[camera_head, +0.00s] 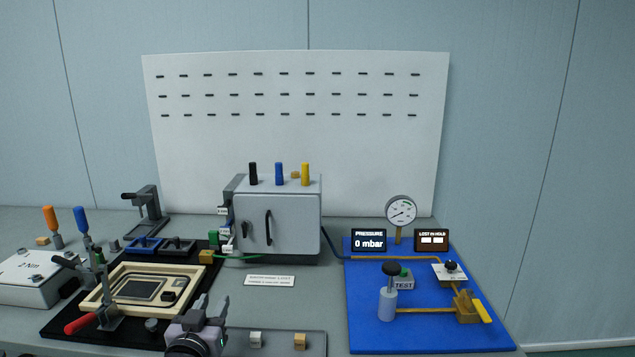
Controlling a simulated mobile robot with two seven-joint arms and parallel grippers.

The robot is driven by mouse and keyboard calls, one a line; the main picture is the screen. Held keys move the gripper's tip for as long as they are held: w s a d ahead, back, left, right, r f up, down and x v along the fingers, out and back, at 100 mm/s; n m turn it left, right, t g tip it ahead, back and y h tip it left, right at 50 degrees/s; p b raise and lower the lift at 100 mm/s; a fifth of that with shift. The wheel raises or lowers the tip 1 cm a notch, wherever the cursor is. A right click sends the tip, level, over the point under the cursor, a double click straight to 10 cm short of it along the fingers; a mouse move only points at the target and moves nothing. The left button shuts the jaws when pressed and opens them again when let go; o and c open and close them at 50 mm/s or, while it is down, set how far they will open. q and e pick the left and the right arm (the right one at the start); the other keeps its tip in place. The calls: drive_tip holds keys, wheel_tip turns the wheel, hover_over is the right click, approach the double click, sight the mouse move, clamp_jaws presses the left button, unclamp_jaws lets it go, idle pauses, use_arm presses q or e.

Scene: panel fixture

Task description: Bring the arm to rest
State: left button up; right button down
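My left gripper (212,302) is at the bottom of the head view, in front of the wooden-framed fixture. Its two fingers point up and away, with a gap between them, and nothing shows between them. The rest of the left arm is cut off by the bottom edge. My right gripper and arm are not in view.
Left of the gripper, a wooden frame (100,293) with a red-handled clamp (82,323) lies on a black board. A grey cabinet (285,222) stands behind. A blue panel (366,335) with a gauge (401,210) is at right.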

use_arm(q)
drive_tip(key=s+f+g, duration=0.2)
drive_tip(key=s+f, duration=0.4)
drive_tip(key=s, duration=0.4)
drive_tip(key=s+f+m+g+h, duration=0.1)
drive_tip(key=s+f+g, duration=0.1)
drive_tip(key=s+f, duration=0.5)
drive_tip(key=s+f+m+g, duration=0.1)
drive_tip(key=s+f+g, duration=0.2)
drive_tip(key=s+f, duration=0.4)
drive_tip(key=s, duration=0.8)
drive_tip(key=shift+d+f+h, duration=0.2)
drive_tip(key=shift+d+h, duration=0.1)
drive_tip(key=shift+d, duration=0.05)
drive_tip(key=shift+w, duration=0.1)
